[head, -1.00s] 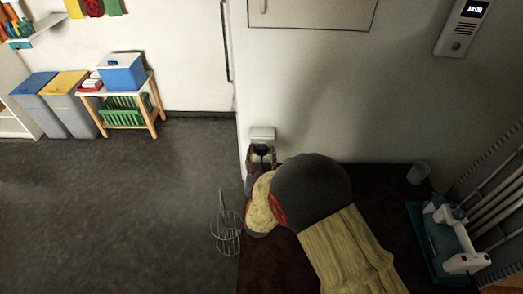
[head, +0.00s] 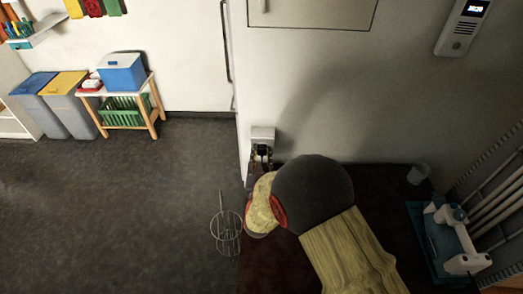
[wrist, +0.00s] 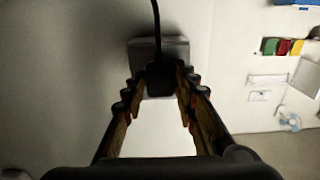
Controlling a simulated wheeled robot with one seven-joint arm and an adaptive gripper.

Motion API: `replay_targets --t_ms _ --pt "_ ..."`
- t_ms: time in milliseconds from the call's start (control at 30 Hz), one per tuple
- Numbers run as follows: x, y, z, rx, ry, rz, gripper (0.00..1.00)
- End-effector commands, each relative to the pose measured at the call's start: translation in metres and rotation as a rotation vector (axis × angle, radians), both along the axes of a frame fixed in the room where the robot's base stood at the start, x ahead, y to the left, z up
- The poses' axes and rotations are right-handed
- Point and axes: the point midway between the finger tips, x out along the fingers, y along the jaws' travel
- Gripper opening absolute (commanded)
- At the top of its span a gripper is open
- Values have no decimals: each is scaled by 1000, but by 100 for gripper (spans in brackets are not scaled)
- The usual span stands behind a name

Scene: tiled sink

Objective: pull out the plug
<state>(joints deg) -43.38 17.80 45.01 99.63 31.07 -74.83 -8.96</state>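The plug (wrist: 160,79) is black, with a dark cord rising from it in the wrist view. It is in front of the lower part of a grey wall outlet (wrist: 172,48). The outlet (head: 262,132) also shows low on the wall in the head view, with the dark plug (head: 262,149) below its top edge. My gripper (wrist: 161,82) has one finger on each side of the plug, the tips close against it, and looks shut on it. In the head view my gripper (head: 261,160) is partly hidden by my arm. Whether the plug still sits in the outlet cannot be told.
A dark counter (head: 385,195) lies under my arm, with a glass (head: 418,174) and a white-and-teal appliance (head: 455,240) at right. Open grey floor lies to the left.

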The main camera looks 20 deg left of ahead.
Motion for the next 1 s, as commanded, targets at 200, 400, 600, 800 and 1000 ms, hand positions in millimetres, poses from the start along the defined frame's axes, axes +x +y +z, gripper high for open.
replay_targets --t_ms 200,400,600,800,1000 --pt "0 0 0 0 0 0 14" --pt "0 0 0 0 0 0 3" --pt "0 0 0 0 0 0 0" --pt "0 0 0 0 0 0 0" --pt "-5 -1 0 0 0 0 0"
